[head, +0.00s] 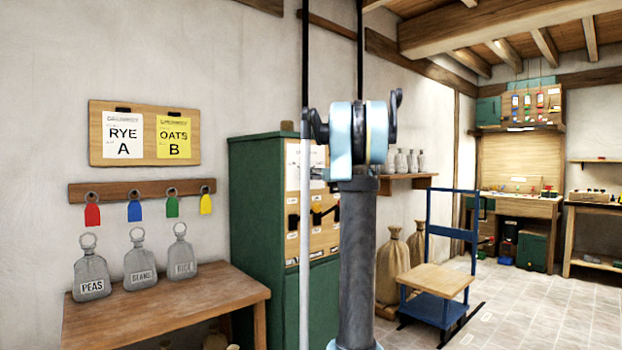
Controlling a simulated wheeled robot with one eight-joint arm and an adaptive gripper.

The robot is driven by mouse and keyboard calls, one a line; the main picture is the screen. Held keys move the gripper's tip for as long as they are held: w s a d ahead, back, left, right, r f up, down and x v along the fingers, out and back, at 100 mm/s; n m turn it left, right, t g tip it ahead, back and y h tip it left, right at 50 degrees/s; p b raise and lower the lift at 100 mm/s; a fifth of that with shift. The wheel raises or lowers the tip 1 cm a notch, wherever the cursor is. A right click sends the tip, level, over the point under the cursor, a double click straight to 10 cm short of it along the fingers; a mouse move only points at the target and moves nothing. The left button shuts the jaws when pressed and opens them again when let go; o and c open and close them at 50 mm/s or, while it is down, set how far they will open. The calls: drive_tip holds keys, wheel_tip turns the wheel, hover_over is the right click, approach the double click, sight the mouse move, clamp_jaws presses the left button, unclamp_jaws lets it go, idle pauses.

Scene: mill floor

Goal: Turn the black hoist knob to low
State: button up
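A wooden control panel (323,246) is on the side of a green cabinet (262,200), left of centre. A black knob (293,222) sits at its left, and another dark knob (317,219) with a yellowish part beside it is to the right. Small white labels surround them, too small to read, so I cannot tell which knob is the hoist one or its setting. My arm covers the panel's right part. No contact with the panel is visible.
A wooden table (165,304) with grey tagged bags stands front left, below colored tags on a rack (142,191). A blue cart (437,306) and sacks (392,268) stand right of my arm. A workbench (517,206) is far right. The tiled floor (545,308) is open at right.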

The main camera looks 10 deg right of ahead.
drive_tip(key=shift+x, duration=0.8)
drive_tip(key=c, duration=1)
drive_tip(key=shift+c, duration=0.2)
